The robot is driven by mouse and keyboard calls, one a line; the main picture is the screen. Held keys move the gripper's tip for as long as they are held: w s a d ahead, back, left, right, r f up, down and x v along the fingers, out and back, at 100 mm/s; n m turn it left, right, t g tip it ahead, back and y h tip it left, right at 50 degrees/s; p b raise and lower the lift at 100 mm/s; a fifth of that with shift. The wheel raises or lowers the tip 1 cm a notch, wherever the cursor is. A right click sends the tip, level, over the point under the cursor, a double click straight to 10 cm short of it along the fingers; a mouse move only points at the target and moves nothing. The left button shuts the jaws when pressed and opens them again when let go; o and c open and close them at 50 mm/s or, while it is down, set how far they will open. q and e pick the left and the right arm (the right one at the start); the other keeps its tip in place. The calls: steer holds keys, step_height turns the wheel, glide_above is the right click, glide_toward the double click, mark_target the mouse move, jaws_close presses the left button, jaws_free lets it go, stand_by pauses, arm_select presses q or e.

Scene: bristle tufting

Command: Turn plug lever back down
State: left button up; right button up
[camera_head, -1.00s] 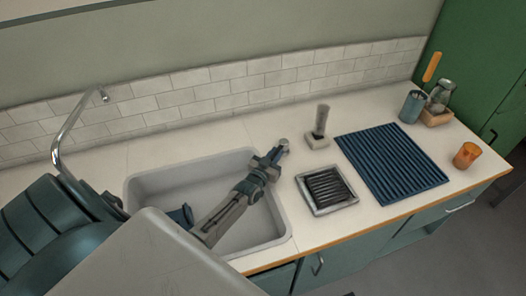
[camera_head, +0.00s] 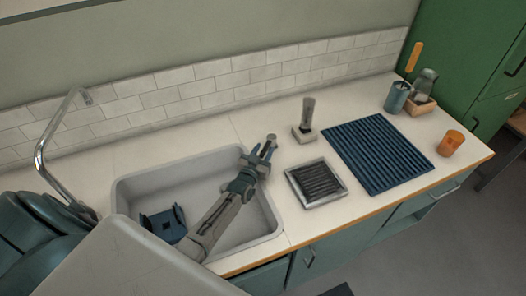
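My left gripper (camera_head: 263,151) is at the sink's back right corner, with its arm reaching across the basin. Its two dark fingers appear spread apart. A small grey knob (camera_head: 271,138) shows right at the fingertips, by the sink's rim. It looks like the plug lever, but its tilt is hard to tell and I cannot tell if the fingers touch it. The light grey sink (camera_head: 145,188) has its basin partly hidden by my arm. The drain plug cannot be made out. My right gripper is not in view.
A dark blue holder (camera_head: 165,223) sits in the basin. Right of the sink are a tray with dark slats (camera_head: 293,188), a small upright brush (camera_head: 308,115) and a blue ribbed mat (camera_head: 378,155). A blue cup (camera_head: 396,97) and orange cup (camera_head: 450,143) stand farther right. A tap (camera_head: 50,140) rises at left.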

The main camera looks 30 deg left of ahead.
arm_select(q)
steer(key=shift+d, duration=0.1)
steer(key=shift+s, duration=0.35)
steer(key=s, duration=1)
steer(key=shift+d, duration=0.4)
steer(key=shift+c, duration=0.5)
